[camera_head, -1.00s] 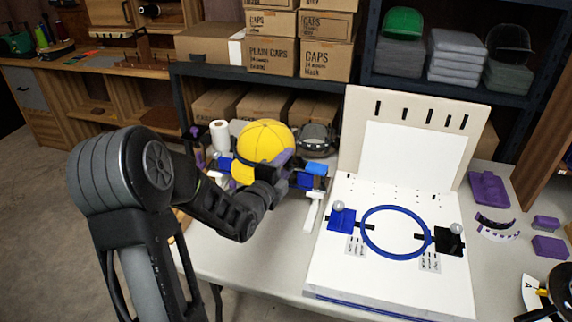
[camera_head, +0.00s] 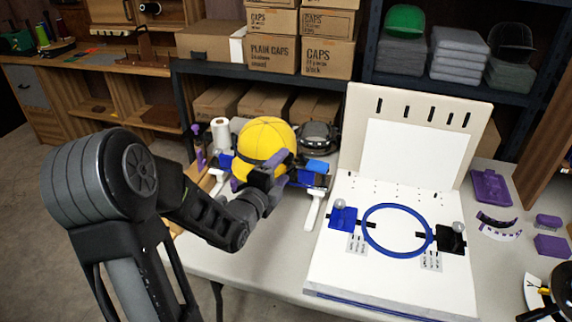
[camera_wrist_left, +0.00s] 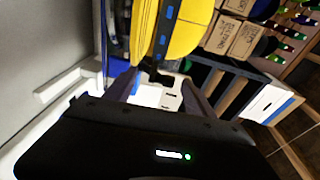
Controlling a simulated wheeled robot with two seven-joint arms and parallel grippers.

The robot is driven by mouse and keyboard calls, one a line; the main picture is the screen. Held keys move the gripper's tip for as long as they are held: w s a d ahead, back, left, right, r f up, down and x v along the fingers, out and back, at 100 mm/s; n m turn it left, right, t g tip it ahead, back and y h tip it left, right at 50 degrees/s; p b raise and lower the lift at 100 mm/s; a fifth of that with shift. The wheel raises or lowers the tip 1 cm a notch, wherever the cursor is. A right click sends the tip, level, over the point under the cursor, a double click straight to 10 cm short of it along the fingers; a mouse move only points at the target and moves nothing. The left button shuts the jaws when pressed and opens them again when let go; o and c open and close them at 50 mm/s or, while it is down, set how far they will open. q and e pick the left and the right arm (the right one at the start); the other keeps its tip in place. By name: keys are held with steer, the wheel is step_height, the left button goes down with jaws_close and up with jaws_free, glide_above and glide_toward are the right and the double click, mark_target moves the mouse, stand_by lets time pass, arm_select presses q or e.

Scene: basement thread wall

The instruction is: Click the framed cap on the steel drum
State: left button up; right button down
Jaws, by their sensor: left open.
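The yellow cap (camera_head: 263,141) with a dark band stands at the back left of the white table. Blue parts (camera_head: 317,166) show on both sides of it. In the left wrist view the cap (camera_wrist_left: 188,28) and its dark blue-black band (camera_wrist_left: 163,32) fill the top middle. My left gripper (camera_head: 272,170) is in front of the cap's lower right side and covers part of it. In the left wrist view my left gripper (camera_wrist_left: 163,88) has its fingers apart, with a pale slotted part beyond them. A rounded grey metallic thing (camera_head: 318,136) stands behind right; I cannot tell if it is the drum.
A white board (camera_head: 335,270) with a blue ring (camera_head: 367,240) and an upright panel (camera_head: 415,150) takes the table's middle. Purple pieces (camera_head: 490,187) lie at its right. A white bar (camera_head: 314,212) lies left of the board. Cartons (camera_head: 268,55) fill the shelves behind.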

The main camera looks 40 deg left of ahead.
arm_select(q)
steer(key=v, duration=0.4)
steer(key=shift+s, duration=0.1)
steer(key=shift+d, duration=0.1)
stand_by(0.3)
